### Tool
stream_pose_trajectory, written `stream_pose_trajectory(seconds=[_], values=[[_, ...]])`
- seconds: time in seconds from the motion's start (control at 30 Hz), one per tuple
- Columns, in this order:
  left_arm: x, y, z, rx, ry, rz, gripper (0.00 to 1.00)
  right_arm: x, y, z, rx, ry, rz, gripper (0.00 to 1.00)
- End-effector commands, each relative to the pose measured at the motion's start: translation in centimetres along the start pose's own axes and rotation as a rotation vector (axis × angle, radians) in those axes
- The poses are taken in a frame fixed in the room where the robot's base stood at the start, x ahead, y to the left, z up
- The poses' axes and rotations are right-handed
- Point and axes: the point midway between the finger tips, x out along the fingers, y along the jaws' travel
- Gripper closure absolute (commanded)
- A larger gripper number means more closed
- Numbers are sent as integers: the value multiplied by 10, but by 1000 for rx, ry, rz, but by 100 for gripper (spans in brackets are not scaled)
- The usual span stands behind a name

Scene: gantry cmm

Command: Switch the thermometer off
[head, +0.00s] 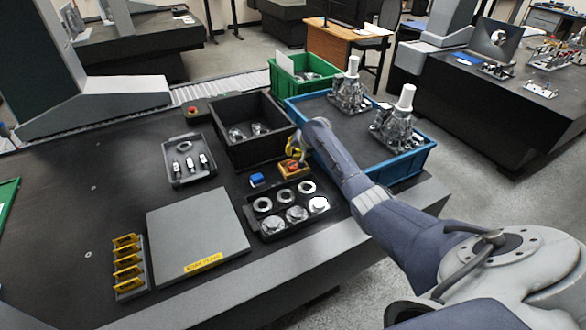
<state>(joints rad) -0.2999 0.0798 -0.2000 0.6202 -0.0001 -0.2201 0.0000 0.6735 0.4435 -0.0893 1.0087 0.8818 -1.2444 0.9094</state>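A small orange-yellow box (291,169) with a dark red top sits on the dark table, just behind the black tray of round metal parts. A yellow, curved piece (292,150) shows above it at the end of my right arm. I cannot tell for sure which of these is the thermometer, and no display or switch is readable. My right gripper (301,156) is just above the orange-yellow box, small and mostly hidden by its own arm. Whether its fingers are open, or touch anything, cannot be made out. My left gripper is not in view.
A black tray (284,233) of round parts, a small blue block (257,180) and a black bin (243,161) stand close by. A blue crate (408,178) with metal castings lies right. A grey plate (196,240) lies front left. The left table area is mostly bare.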

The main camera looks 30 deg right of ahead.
Motion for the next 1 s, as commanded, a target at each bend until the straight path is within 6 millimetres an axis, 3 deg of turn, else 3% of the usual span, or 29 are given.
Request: stream_pose_trajectory(seconds=[0.43, 1.0], values=[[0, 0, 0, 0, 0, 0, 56, -27, -14, -14, 0, 1, -1, 100], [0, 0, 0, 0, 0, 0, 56, -29, -16, -16, 1, 0, 0, 100]])
